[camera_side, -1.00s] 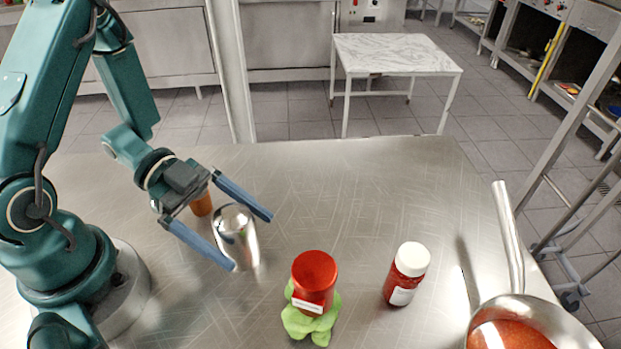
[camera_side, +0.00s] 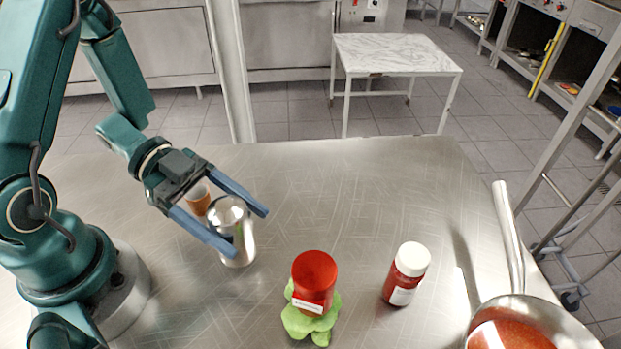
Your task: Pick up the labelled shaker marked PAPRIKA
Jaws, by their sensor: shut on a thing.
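A shiny silver shaker (camera_side: 238,247) stands on the steel table at centre left. My gripper (camera_side: 250,232) is shut on it, one finger on each side. A red-topped shaker (camera_side: 315,272) with a small white label stands on a bunched green cloth in front. A red jar with a white lid (camera_side: 406,275) and a white label stands to its right. The lettering on the labels is too small to read, so I cannot tell which one says PAPRIKA.
A small brown-orange cup (camera_side: 197,201) stands behind the silver shaker, partly hidden by my gripper. A pan of red sauce (camera_side: 516,304) with its handle pointing back is at the front right. The steel table (camera_side: 350,190) is clear at the back and centre.

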